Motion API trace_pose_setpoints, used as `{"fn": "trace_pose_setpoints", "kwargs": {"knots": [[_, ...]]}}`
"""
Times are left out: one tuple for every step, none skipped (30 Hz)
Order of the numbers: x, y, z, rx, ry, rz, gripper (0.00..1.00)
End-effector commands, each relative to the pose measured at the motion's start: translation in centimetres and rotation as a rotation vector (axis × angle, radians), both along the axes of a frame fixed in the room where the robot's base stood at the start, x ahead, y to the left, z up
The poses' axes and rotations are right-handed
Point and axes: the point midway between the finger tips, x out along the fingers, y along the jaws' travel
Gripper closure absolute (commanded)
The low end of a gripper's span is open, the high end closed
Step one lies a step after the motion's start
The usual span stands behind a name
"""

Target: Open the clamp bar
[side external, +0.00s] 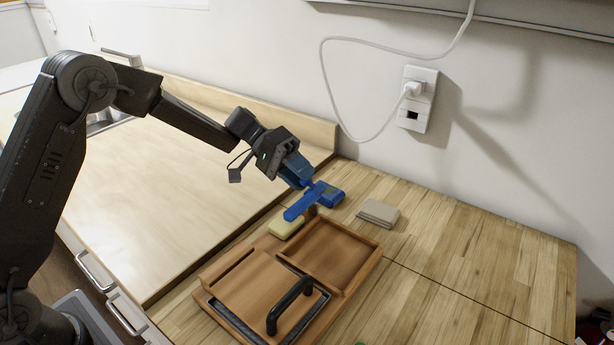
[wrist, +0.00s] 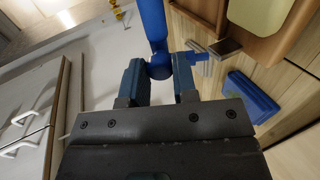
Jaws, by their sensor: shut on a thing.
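A blue bar (side external: 300,206), which looks like the clamp bar, slants down to the left from my gripper (side external: 306,183) in the side view. My gripper is shut on it. In the wrist view, the bar (wrist: 153,22) runs up and its rounded end sits between the two fingers of my gripper (wrist: 159,78). A blue block (side external: 330,194) sits on the counter just right of the bar, and it also shows in the wrist view (wrist: 250,96). I cannot tell how the bar and block join; the fingers hide part of it.
A wooden tray (side external: 376,262) with a black handle (side external: 290,305) lies in front. A pale yellow sponge (side external: 286,228) lies beside its back edge. The wooden counter (side external: 490,260) farther right is clear.

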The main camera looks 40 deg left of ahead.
Motion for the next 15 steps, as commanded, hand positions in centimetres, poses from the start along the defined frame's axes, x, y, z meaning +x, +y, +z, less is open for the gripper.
{"fn": "trace_pose_setpoints", "kwargs": {"knots": [[0.0,0.3,-0.2,-0.035,0.004,-0.001,1.0],[0.0,0.4,-0.3,-0.053,0.005,-0.002,1.0],[0.0,0.5,-0.3,-0.077,0.006,-0.002,1.0],[0.0,0.6,-0.3,-0.094,0.005,-0.001,1.0],[0.0,0.7,-0.3,-0.109,0.006,-0.002,1.0],[0.0,0.9,-0.4,-0.128,0.007,-0.002,1.0],[0.0,0.9,-0.4,-0.141,0.007,-0.002,1.0],[0.0,1.0,-0.5,-0.153,0.007,-0.003,1.0],[0.0,1.1,-0.5,-0.166,0.007,-0.004,1.0],[0.0,1.1,-0.5,-0.175,0.007,-0.004,1.0],[0.0,1.2,-0.5,-0.184,0.008,-0.003,1.0],[0.0,1.2,-0.5,-0.194,0.007,-0.004,1.0],[0.0,1.2,-0.6,-0.2,0.008,-0.004,1.0],[0.0,1.3,-0.6,-0.204,0.008,-0.005,1.0],[0.0,1.3,-0.6,-0.21,0.007,-0.005,1.0]]}}
